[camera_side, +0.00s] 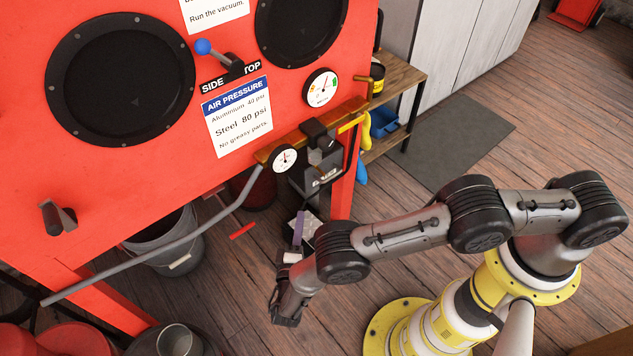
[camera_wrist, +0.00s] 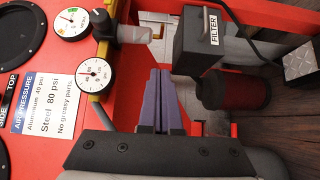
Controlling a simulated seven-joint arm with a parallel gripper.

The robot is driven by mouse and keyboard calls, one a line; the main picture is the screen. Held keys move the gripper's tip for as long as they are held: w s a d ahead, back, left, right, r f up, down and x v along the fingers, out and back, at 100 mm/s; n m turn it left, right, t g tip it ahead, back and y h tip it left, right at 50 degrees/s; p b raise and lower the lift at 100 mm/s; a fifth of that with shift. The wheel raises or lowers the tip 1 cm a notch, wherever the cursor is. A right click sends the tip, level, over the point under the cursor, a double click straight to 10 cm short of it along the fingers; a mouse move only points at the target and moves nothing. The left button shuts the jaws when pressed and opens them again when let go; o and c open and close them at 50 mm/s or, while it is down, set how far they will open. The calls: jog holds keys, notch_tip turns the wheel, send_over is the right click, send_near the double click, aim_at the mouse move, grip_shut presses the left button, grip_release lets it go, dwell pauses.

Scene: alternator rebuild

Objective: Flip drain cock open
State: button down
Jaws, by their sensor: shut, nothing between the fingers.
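My gripper (camera_side: 300,213) has long purple fingers, pressed together and empty, pointing up in the side view. In the wrist view the fingers (camera_wrist: 160,71) reach up the middle of the picture. An air regulator (camera_side: 317,134) with a black body hangs on the brass pipe at the red cabinet's right edge. In the wrist view its black knob (camera_wrist: 103,25) and a clear bowl (camera_wrist: 135,34) show above the fingertips, with a gap between. The drain cock is too small to make out clearly at the bowl's end, so I cannot tell its position.
A round gauge (camera_wrist: 94,74) sits left of the fingers. A dark box marked FILTER (camera_wrist: 200,42) and a dark red cylinder (camera_wrist: 236,88) stand close on their right. A grey bucket (camera_side: 168,245) stands below.

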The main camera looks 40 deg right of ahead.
send_near(320, 172)
jog(key=w+d, duration=0.3)
jog(key=w, duration=0.2)
jog(key=shift+d, duration=0.6)
jog(key=shift+s+d+n+t+y, duration=0.15)
jog(key=shift+n+t+y, duration=0.25)
jog(key=shift+y, duration=0.1)
jog(key=shift+s+d+n+t+y, duration=0.15)
jog(key=shift+d+n+t+y, duration=0.05)
jog(key=shift+n+t+y, duration=0.25)
jog(key=d+n+t+y, duration=0.1)
jog(key=d+y, duration=0.1)
jog(key=d, duration=0.4)
jog(key=shift+w+d, duration=0.25)
jog(key=shift+w, duration=0.15)
dwell(0.6)
dwell(1.3)
